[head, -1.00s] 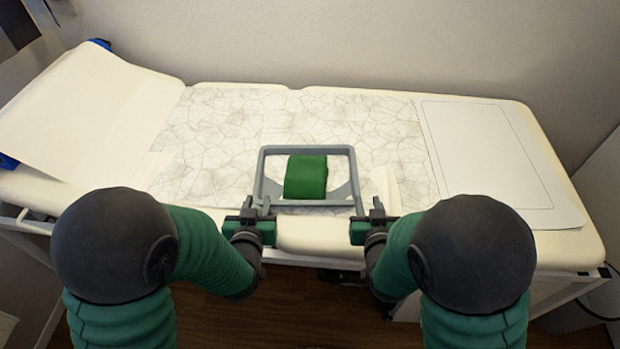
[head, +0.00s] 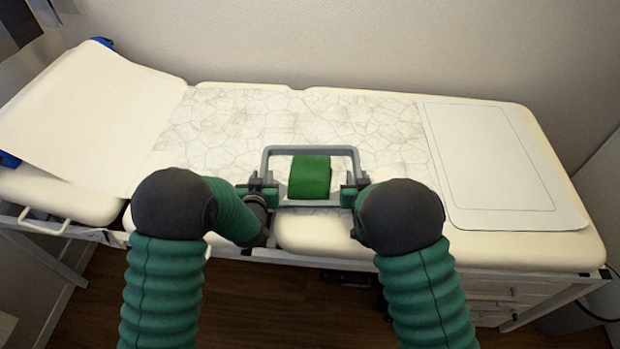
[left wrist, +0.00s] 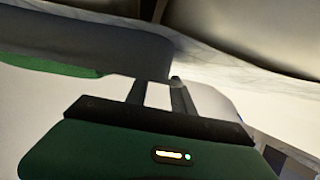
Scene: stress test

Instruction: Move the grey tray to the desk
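The grey tray (head: 264,162) lies on the bed-like couch near its front edge, with a raised frame at its back. A green block (head: 310,177) sits in it. My left gripper (head: 262,182) is at the tray's left side, its fingers apart. In the left wrist view the two fingers (left wrist: 160,88) show a gap, and the grey tray wall (left wrist: 80,38) covers part of one finger. My right gripper (head: 354,183) is at the tray's right side, fingers apart; its contact with the tray is hard to see.
The padded couch (head: 320,238) carries a crackle-patterned sheet (head: 230,125) and a white outlined panel (head: 490,165) at right. A raised white headrest (head: 85,110) is at left. A wall stands behind; wooden floor shows in front. No desk is identifiable.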

